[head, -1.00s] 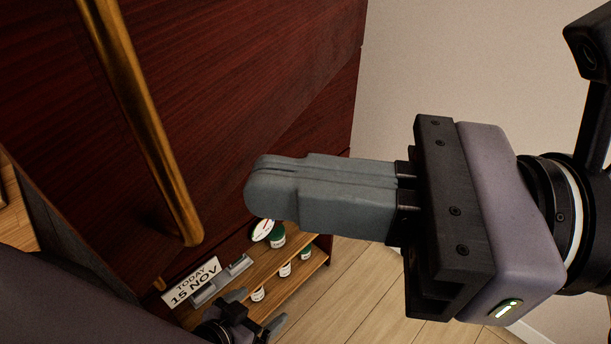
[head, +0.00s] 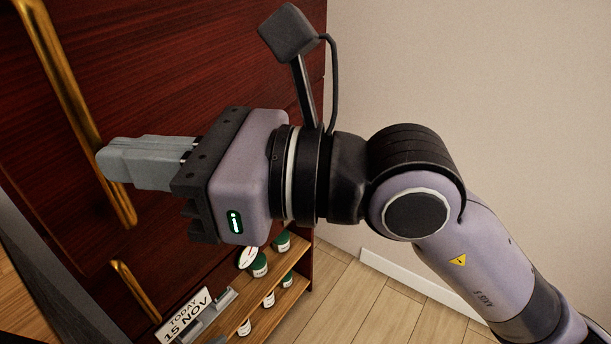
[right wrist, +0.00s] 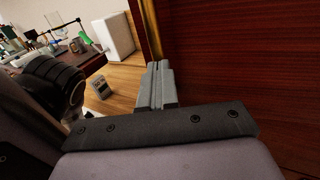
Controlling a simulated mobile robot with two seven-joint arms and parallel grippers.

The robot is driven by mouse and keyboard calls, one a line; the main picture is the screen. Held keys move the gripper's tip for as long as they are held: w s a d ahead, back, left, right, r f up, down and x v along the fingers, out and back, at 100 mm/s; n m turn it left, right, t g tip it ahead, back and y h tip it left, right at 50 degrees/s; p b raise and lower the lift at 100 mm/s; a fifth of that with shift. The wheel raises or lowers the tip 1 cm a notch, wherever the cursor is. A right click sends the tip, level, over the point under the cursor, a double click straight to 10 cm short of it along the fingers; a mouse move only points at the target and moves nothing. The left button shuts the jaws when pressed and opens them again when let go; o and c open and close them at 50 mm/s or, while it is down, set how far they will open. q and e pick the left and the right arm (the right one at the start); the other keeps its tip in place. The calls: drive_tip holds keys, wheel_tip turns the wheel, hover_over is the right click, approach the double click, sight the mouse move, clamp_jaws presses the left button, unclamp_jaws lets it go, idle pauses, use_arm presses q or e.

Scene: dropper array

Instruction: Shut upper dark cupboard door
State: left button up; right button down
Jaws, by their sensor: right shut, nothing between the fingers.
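The upper dark cupboard door (head: 190,60) is a reddish-brown wood panel filling the upper left of the head view, with a long brass handle (head: 62,80). My right gripper (head: 103,162) is shut and empty, its fingers overlapping the lower part of the handle in the head view. In the right wrist view the fingertips (right wrist: 160,68) are close beside the handle (right wrist: 151,32), with the door panel (right wrist: 250,60) at right. I cannot tell whether they touch, nor how far the door stands open. My left gripper is not in view.
A second brass handle (head: 130,290) sits lower down. Below are wooden shelves (head: 283,302) with several small green-and-white jars and a date sign (head: 185,318). A pale wall (head: 450,80) is at right. The wrist view shows a wooden worktop (right wrist: 122,88) with a small grey device (right wrist: 102,90).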

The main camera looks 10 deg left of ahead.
sight(131, 209)
drive_tip(key=a, duration=0.3)
drive_tip(key=shift+a, duration=0.9)
drive_tip(key=shift+w+d, duration=0.1)
drive_tip(key=shift+d, duration=0.1)
